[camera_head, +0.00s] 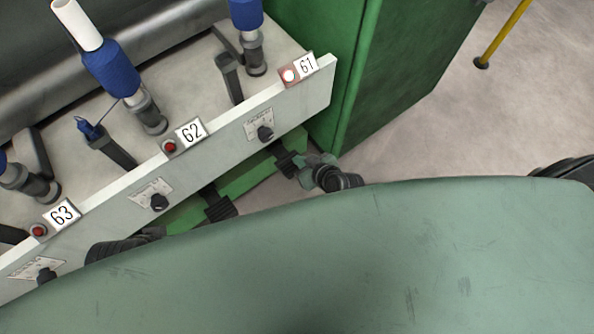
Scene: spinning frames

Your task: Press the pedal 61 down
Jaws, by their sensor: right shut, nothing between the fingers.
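The label 61 (306,64) is at the right end of the grey machine rail, beside a lamp (289,75) that looks bright white in the middle. Below it, the black ribbed pedal 61 (285,163) sticks out from the green lower beam. My right gripper (308,162) is shut and empty, right beside this pedal; I cannot tell whether it touches. Whether the pedal is up or down is not clear. My left gripper is not in view.
Pedal 62 (219,205) is to the left, under label 62 (190,132). Label 63 (62,214) is farther left. A green cabinet (400,75) stands behind on the right. Open floor (450,130) lies right of it, with a yellow post (505,35).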

